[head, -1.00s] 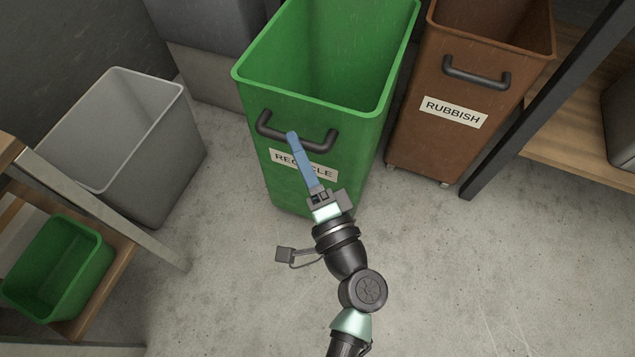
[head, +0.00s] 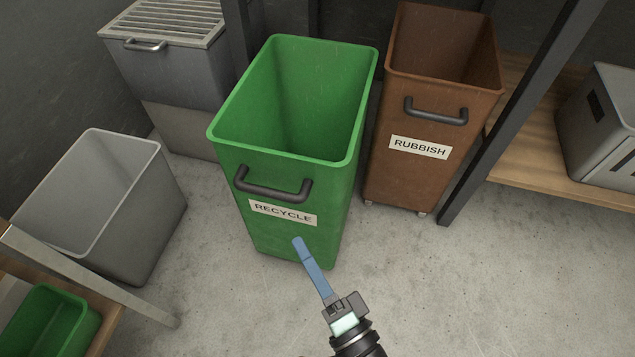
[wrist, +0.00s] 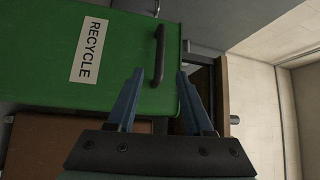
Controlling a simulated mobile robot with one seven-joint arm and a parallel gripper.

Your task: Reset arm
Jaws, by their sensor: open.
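My gripper (head: 298,245) has blue fingers and reaches up from the bottom of the head view, in front of the green recycle bin (head: 232,150). In the wrist view the two fingers of my gripper (wrist: 160,78) stand apart with nothing held between them. The bin's black handle (head: 272,188) is above the fingers in the head view. In the wrist view the handle (wrist: 158,55) shows beyond the fingers, and I see no contact. The white RECYCLE label (head: 283,213) is on the bin's front.
A brown rubbish bin (head: 385,160) stands right of the green bin, beside a dark post (head: 490,150) and wooden shelf. A grey open bin (head: 150,230) stands at left. A small green bin (head: 50,325) sits lower left. Concrete floor (head: 480,290) is clear at lower right.

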